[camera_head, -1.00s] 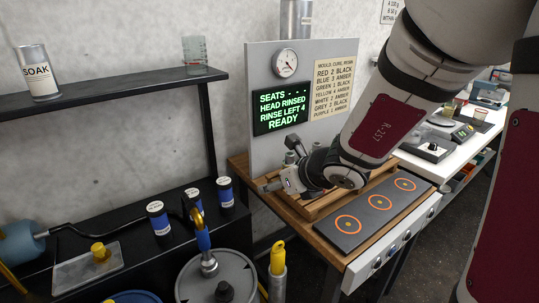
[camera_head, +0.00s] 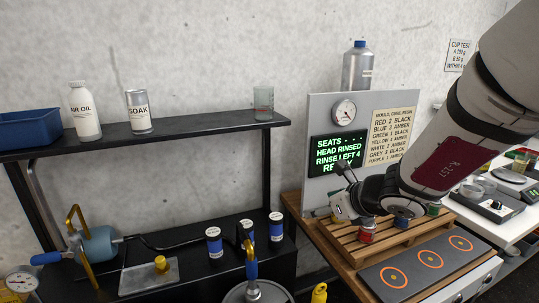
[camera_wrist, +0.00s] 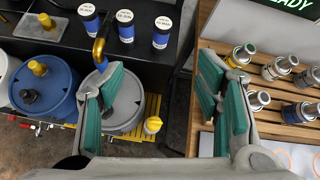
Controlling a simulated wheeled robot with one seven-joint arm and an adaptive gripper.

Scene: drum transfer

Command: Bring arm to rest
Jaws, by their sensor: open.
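My arm reaches in from the upper right of the head view, bent down over the wooden bench. My gripper (camera_head: 340,206) is in front of the grey panel, near the left end of the slatted wooden rack (camera_head: 372,247). In the wrist view my gripper (camera_wrist: 166,95) shows its green-padded fingers wide apart with nothing between them. Below that gap are the floor and the edge of a grey drum (camera_wrist: 125,105). Part of the rack and its contents is hidden behind my arm in the head view.
Several metal-topped canisters stand on the rack, right of my fingers. Blue-labelled cans (camera_head: 214,242) sit on the black bench. A dark plate with orange rings (camera_head: 428,258) lies in front of the rack.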

